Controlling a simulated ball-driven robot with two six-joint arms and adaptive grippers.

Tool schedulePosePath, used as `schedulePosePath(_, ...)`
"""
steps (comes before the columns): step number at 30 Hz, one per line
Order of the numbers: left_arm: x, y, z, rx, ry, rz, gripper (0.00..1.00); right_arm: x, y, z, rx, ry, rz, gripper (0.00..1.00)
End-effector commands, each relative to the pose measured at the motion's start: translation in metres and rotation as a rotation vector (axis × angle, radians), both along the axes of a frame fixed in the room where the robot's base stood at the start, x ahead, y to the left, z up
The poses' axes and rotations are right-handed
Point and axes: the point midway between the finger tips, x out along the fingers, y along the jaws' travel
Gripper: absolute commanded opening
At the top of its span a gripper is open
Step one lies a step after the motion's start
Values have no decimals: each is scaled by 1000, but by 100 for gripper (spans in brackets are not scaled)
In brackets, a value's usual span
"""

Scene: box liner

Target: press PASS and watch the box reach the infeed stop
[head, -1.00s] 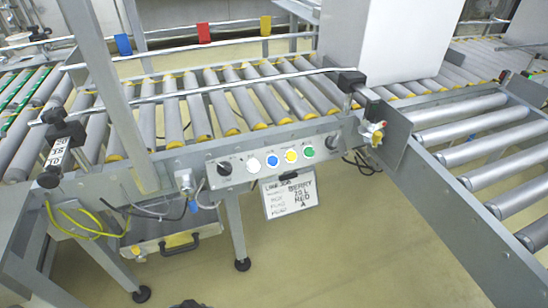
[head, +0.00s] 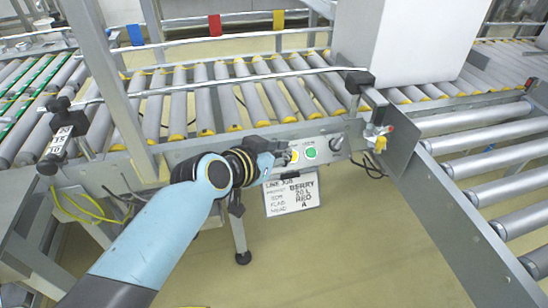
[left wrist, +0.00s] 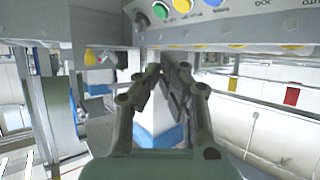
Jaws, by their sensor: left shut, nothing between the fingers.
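The control panel (head: 326,152) is on the near side of the roller conveyor. Its green button (head: 310,152) and yellow button (head: 293,156) show; my left arm hides the others in the head view. The button labels are too small to read, so I cannot tell which is PASS. My left gripper (head: 284,157) is shut and empty, in front of the panel beside the yellow button; contact cannot be told. In the left wrist view its fingertips (left wrist: 160,72) lie below the panel's green button (left wrist: 160,10). A large pale box (head: 405,40) stands on the conveyor. My right gripper is not in view.
A line-job card (head: 292,192) hangs under the panel. A black-capped stop post (head: 357,82) stands near the box, and a roller branch (head: 480,150) leads off to the right. Rollers (head: 200,100) left of the box are empty.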

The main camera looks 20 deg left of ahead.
Motion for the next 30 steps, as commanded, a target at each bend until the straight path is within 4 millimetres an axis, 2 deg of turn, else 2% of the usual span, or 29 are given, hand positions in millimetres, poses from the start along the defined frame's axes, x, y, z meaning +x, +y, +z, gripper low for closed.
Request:
schedulePosePath(14, 5, 0, 2, -2, -7, 0, 0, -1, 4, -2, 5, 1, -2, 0)
schedulePosePath(17, 8, 2, -4, -1, -7, -1, 0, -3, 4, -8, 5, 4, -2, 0)
schedulePosePath(30, 39, 23, -52, 0, -4, 0, 0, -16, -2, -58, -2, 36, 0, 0)
